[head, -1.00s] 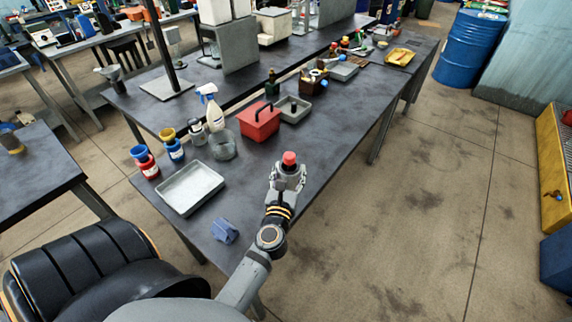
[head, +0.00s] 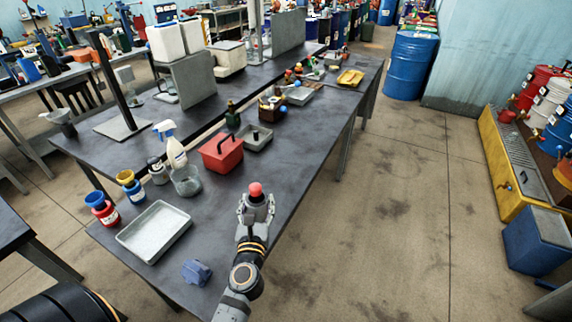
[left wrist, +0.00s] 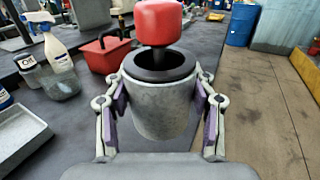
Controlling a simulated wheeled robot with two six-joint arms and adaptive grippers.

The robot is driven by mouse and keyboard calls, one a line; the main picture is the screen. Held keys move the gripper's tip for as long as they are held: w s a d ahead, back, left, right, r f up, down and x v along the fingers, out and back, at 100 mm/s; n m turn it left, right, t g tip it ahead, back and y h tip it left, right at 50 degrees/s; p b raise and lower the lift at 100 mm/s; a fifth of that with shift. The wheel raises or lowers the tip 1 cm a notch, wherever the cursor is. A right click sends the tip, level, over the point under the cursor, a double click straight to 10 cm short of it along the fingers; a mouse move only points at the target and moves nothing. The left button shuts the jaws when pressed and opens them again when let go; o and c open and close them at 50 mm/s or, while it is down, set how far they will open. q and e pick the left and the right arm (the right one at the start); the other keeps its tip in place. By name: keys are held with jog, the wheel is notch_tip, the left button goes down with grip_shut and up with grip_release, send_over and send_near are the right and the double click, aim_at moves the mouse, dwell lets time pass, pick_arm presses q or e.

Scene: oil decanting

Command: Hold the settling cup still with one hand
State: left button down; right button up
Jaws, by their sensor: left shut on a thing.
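The settling cup (left wrist: 160,105) is a grey, rounded cup with a dark rim and a red knob (left wrist: 158,22) on a dark stem above its mouth. My left gripper (left wrist: 160,110) is shut on it, with one finger pad against each side in the left wrist view. In the head view my left gripper (head: 256,210) is at the table's right edge, and the red knob (head: 256,188) shows above its fingers. The gripper hides much of the cup there. The cup looks upright. I cannot tell whether it touches the table. My right gripper is not in view.
A grey tray (head: 127,241), a blue object (head: 196,272), a clear jar (head: 187,188), a spray bottle (head: 177,155) and a red toolbox (head: 208,160) stand left of the cup on the dark table (head: 195,222). Open floor (head: 380,240) lies to the right.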

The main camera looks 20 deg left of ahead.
pick_arm(q)
jog(key=w+d+f+m+t+h, duration=0.1)
jog(key=d+m+h, duration=0.3)
jog(key=d, duration=0.5)
jog(key=w+f+h, duration=0.1)
jog(key=h, duration=0.1)
jog(key=shift+w+h, duration=0.4)
jog(key=s+d+r+m+g+h, duration=0.3)
jog(key=d+r+m+h, duration=0.3)
jog(key=d+h, duration=0.2)
jog(key=s+d+r+m+g+h, duration=0.4)
jog(key=d+r+m+g+h, duration=0.1)
jog(key=d+m+g+h, duration=0.1)
jog(key=shift+s+d+r+m+h, duration=0.3)
jog(key=shift+d+m+h, duration=0.2)
jog(key=shift+d+h, duration=0.65)
